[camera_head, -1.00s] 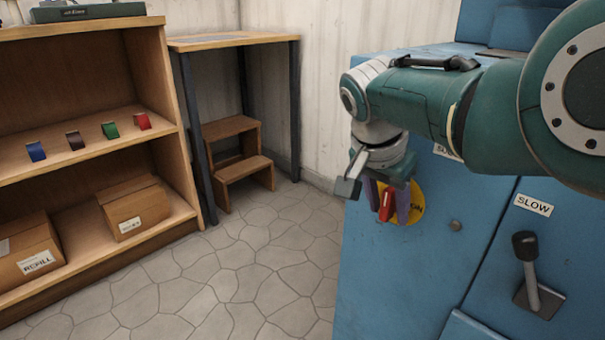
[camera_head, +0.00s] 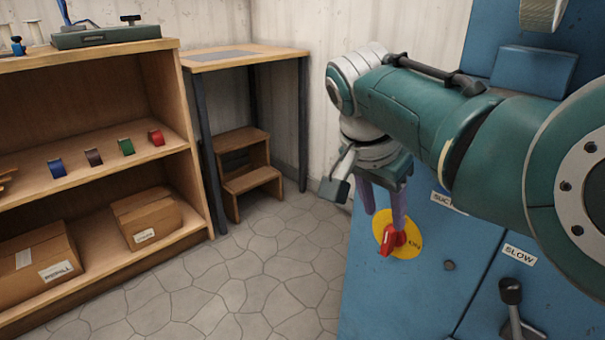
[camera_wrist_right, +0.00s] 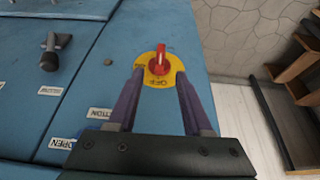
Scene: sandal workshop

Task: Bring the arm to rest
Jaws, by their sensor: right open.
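My right gripper (camera_head: 384,208) hangs at the blue machine's front, its two purple fingers spread and nothing between them. The red knob (camera_head: 397,241) sits on a round yellow plate marked ON, just below and right of the fingertips. In the right wrist view the red knob (camera_wrist_right: 160,64) shows between the open fingertips (camera_wrist_right: 160,78), seemingly a little beyond them. OFF is readable on the plate there. My right arm reaches in from the right edge, extended across the machine. My left gripper is in neither view.
The blue machine (camera_head: 375,300) fills the right, with a lever (camera_head: 511,292) under a SLOW label. A wooden shelf (camera_head: 165,170) with coloured rolls and boxes stands left. A table (camera_head: 245,55) and step stool (camera_head: 250,180) stand behind. The floor between is clear.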

